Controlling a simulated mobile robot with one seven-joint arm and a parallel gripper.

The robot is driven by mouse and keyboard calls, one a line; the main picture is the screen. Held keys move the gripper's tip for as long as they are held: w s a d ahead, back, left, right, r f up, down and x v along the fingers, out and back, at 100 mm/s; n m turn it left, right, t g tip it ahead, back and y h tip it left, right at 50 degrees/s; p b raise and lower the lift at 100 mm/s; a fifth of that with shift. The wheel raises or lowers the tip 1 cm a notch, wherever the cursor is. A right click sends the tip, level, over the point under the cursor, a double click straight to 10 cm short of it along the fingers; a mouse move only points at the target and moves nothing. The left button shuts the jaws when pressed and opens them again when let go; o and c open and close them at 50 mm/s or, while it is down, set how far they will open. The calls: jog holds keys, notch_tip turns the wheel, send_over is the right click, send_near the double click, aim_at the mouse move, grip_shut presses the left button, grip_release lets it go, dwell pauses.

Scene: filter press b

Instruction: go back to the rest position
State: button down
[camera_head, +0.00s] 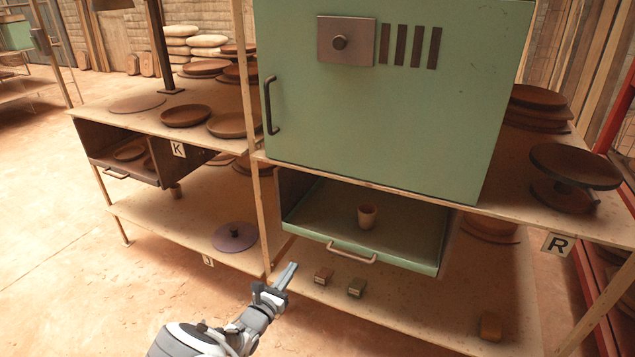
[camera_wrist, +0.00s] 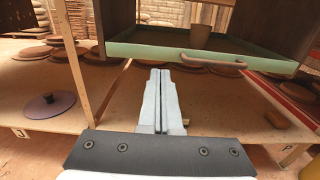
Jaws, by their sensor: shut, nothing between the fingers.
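My gripper (camera_head: 287,277) is shut and empty. In the head view it is in front of the shelf, left of the open green drawer and above the lower board's front edge. In the wrist view the closed fingers (camera_wrist: 157,100) point forward over the lower shelf, below and left of the drawer handle (camera_wrist: 212,62). The green drawer (camera_head: 300,222) is pulled out under the green cabinet (camera_head: 385,120). A tan cup (camera_head: 367,215) stands upright in it and also shows in the wrist view (camera_wrist: 200,37).
A wooden post (camera_head: 254,150) stands just left. A purple disc (camera_head: 235,237) lies farther left. The floor (camera_head: 60,260) at left is clear.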

jog(key=d+r+m+g+h, duration=0.5)
jog(key=d+r+m+g, duration=0.3)
jog(key=d+r+m, duration=0.5)
jog(key=s+d+r+m+g+y, duration=0.3)
jog(key=s+d+r+m+g, duration=0.35)
jog(key=s+d+r, duration=0.35)
jog(key=s+d+r+m+t+y, duration=0.2)
jog(key=s+r+m+y, duration=0.3)
jog(key=s, duration=0.7)
jog(key=s+d+r+m+t+y, duration=0.1)
jog(key=s+r+m+t+y, duration=0.15)
jog(key=s+r+m, duration=0.75)
notch_tip(320, 180, up, 15)
jog(key=s+n+g+p, duration=0.1)
jog(key=n+p, duration=0.1)
jog(key=p, duration=1.6)
jog(key=shift+s+d+r+n+y+p, duration=0.2)
jog(key=shift+s+n+y+p, duration=0.15)
jog(key=shift+y, duration=0.1)
